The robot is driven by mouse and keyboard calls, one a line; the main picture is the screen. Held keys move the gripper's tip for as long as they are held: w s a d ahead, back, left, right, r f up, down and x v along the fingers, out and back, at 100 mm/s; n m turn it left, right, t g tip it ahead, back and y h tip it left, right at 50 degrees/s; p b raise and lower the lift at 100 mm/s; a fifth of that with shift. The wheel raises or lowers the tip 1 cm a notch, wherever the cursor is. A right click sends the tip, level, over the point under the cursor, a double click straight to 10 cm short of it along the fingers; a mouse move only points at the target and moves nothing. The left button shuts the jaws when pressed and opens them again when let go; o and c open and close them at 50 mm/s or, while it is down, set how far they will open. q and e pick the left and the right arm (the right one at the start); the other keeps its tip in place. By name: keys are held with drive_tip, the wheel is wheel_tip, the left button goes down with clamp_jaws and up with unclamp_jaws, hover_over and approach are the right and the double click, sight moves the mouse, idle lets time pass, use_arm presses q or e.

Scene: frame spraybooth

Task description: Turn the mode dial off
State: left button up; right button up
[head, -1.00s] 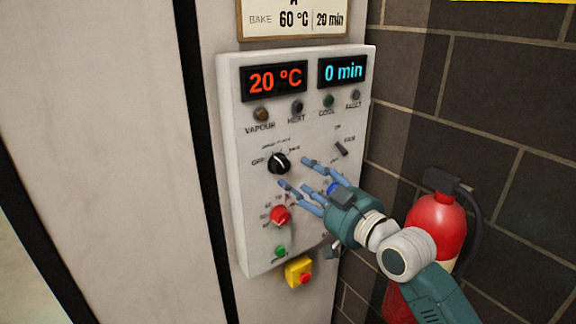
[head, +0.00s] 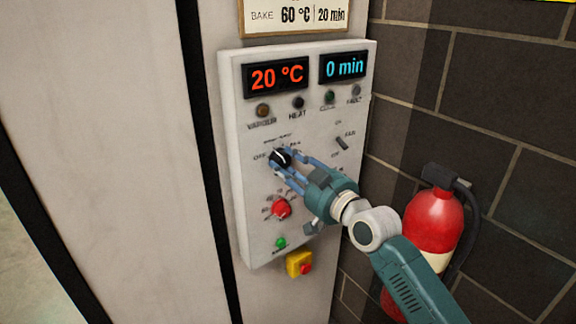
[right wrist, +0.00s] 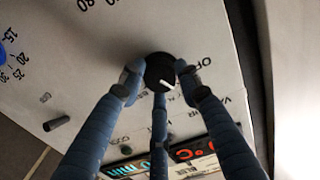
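The mode dial (head: 279,158) is a black round knob with a white mark on the pale control panel (head: 250,215). OFF is printed to its left in the head view. In the right wrist view, the dial (right wrist: 158,70) sits between the blue fingers of my right gripper (right wrist: 158,78), with fingertips against its sides. The white mark points toward the lower right there; which label it meets is hard to tell. In the head view, my right gripper (head: 284,163) reaches the dial from the lower right and partly covers it. My left gripper is out of view.
A small fan switch (head: 342,143) is to the right. Displays read 20 °C and 0 min. A red fire extinguisher (head: 432,225) stands by the brick wall.

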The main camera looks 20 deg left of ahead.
drive_tip(key=shift+f+n+b, duration=0.35)
drive_tip(key=shift+n+b, duration=0.15)
drive_tip(key=shift+b, duration=0.3)
drive_tip(key=n+b, duration=0.3)
drive_tip(key=shift+f, duration=0.1)
drive_tip(key=shift+n+b, duration=0.8)
drive_tip(key=shift+n, duration=0.4)
drive_tip(key=shift+n+b, duration=0.3)
drive_tip(key=shift+n, duration=0.9)
drive_tip(key=o, duration=1.2)
drive_tip(key=shift+w, duration=0.1)
drive_tip(key=shift+c, duration=0.2)
drive_tip(key=shift+d+r, duration=0.1)
drive_tip(key=shift+r, duration=0.15)
